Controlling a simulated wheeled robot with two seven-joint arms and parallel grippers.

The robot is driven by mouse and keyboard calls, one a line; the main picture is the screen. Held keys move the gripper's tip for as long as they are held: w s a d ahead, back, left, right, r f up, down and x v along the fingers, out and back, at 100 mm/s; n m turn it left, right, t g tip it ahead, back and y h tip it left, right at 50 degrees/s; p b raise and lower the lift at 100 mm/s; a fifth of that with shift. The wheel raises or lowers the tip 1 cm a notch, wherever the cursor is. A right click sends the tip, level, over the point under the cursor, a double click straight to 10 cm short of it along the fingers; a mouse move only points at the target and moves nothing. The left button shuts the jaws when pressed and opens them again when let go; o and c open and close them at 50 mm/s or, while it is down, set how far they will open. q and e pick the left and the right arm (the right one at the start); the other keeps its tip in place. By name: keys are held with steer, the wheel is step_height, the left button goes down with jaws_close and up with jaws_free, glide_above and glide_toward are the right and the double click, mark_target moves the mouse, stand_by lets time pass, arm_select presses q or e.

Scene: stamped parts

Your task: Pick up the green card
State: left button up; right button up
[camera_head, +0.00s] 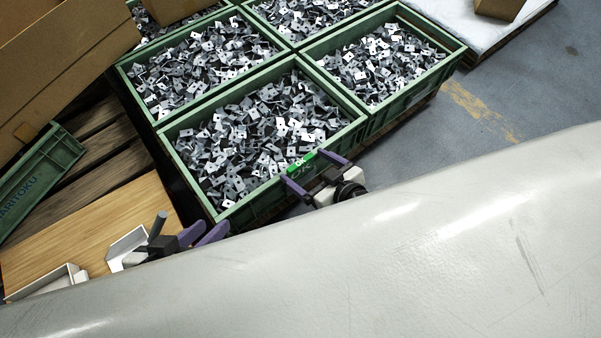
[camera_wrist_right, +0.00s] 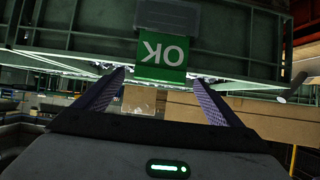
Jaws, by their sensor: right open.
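The green card (camera_head: 302,162) sits on the front rim of the nearest green crate. In the right wrist view the card (camera_wrist_right: 165,45) appears upside down, with white "OK" lettering, against the crate wall. My right gripper (camera_head: 303,167) is open at the card, with one purple finger toward each side. In the wrist view its fingertips (camera_wrist_right: 159,77) stand apart, close to the card's rim-side edge, and I see no grip on it.
The nearest green crate (camera_head: 264,188) is full of small stamped metal parts, with more filled crates behind it. A wooden board (camera_head: 70,232) with white brackets (camera_head: 122,246) lies at left. Cardboard (camera_head: 60,65) stands at upper left. My pale body covers the foreground.

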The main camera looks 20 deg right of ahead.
steer(key=shift+w+a+f, duration=0.1)
steer(key=shift+w+f, duration=0.05)
steer(key=shift+w, duration=0.15)
steer(key=c, duration=1.4)
